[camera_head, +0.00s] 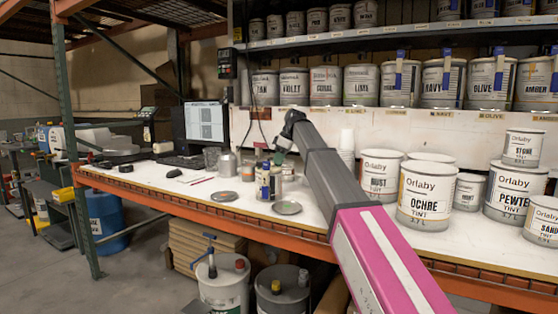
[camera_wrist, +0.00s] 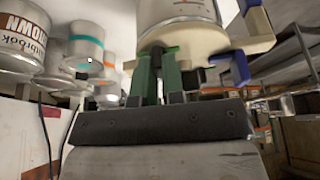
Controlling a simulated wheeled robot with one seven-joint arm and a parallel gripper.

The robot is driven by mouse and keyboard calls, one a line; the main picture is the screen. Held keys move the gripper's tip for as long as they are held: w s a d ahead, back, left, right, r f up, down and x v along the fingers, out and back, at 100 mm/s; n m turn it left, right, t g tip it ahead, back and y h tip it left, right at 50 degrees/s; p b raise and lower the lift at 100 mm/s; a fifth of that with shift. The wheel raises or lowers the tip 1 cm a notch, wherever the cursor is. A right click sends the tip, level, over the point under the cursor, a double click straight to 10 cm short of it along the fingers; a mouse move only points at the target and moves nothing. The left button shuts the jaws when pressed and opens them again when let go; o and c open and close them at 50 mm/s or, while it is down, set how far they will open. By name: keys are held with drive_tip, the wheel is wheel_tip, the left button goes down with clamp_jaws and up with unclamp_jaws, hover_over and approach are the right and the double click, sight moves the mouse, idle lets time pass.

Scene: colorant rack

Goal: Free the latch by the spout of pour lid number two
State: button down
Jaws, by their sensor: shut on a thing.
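In the wrist view, which shows things upside down, a can (camera_wrist: 180,12) has a cream pour lid (camera_wrist: 205,38) with projecting parts around its rim. A blue latch-like piece (camera_wrist: 240,68) sticks out at the lid's right. My gripper (camera_wrist: 158,58), with green fingers, is at the lid's edge, left of the blue piece, and shut on part of the lid. The fingers hide exactly which part. I cannot read a lid number. In the head view, my gripper (camera_head: 279,158) is at the top of a small can (camera_head: 266,184) on the bench.
Flat grey discs (camera_head: 286,208) lie near the small can, with a silver canister (camera_head: 228,164) to its left. Large tint cans (camera_head: 428,194) crowd the bench's right side. More cans (camera_head: 360,85) line the shelf above. The bench front between the discs is clear.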

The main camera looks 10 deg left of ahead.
drive_tip(key=c, duration=1.5)
unclamp_jaws()
drive_tip(key=shift+r, duration=0.1)
drive_tip(key=v, duration=1)
drive_tip(key=shift+r, duration=0.3)
drive_tip(key=shift+s+d, duration=0.1)
drive_tip(key=shift+d, duration=0.05)
